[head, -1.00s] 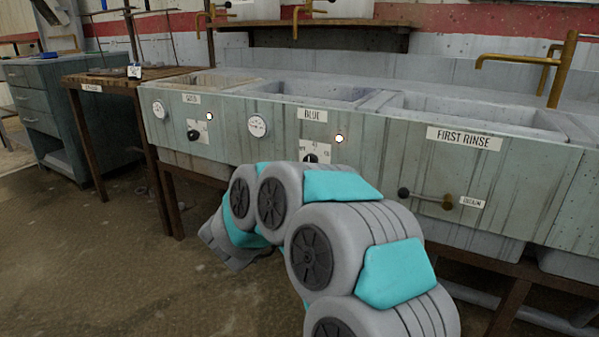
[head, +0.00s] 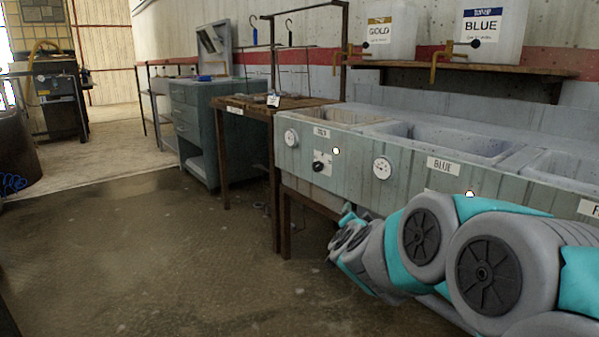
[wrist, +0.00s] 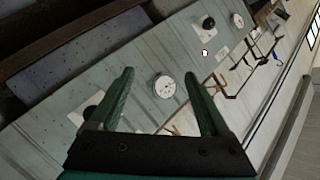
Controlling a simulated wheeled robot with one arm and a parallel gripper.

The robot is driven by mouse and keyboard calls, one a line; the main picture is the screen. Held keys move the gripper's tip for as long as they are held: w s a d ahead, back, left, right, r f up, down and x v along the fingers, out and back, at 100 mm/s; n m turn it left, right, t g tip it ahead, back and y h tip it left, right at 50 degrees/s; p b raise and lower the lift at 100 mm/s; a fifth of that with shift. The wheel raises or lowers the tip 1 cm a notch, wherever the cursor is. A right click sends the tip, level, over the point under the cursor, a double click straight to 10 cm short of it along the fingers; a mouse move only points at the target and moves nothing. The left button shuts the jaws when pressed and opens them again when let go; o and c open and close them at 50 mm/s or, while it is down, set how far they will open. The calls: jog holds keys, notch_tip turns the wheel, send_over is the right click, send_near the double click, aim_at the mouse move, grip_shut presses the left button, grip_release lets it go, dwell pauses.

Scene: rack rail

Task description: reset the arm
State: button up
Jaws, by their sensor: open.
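My gripper (wrist: 160,100) shows in the wrist view with its two green fingers spread apart and nothing between them. Beyond the fingers is the grey-green front of the sink bench (wrist: 130,75), with a round white gauge (wrist: 164,87) seen between the fingertips. In the head view my grey and turquoise arm reaches in from the lower right, low in front of the bench. The gripper itself is hard to make out there.
The sink bench (head: 345,165) runs along the right with several basins, a knob and gauges. A wooden table (head: 265,106) and blue-green drawer cabinet (head: 197,130) stand left of it. GOLD (head: 391,32) and BLUE (head: 490,32) containers sit on a shelf.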

jog(key=s+a+f+n+g+y+p, duration=0.25)
jog(key=s+a+n+g, duration=0.2)
jog(key=s, duration=0.55)
jog(key=s+a+f+n+g+y+p, duration=0.1)
jog(key=s+a+f+n+g+y, duration=0.25)
jog(key=s, duration=0.65)
jog(key=s+d+n+g+h+p, duration=0.1)
jog(key=s+d+g, duration=0.1)
jog(key=s, duration=0.7)
jog(key=s+d+n+g+h+p, duration=0.1)
jog(key=s+d+g, duration=0.2)
jog(key=s, duration=0.7)
jog(key=s+d+n+g+p, duration=0.1)
jog(key=s+d+g, duration=0.2)
jog(key=s, duration=0.6)
jog(key=shift+s+g+h, duration=0.3)
jog(key=shift+h, duration=0.1)
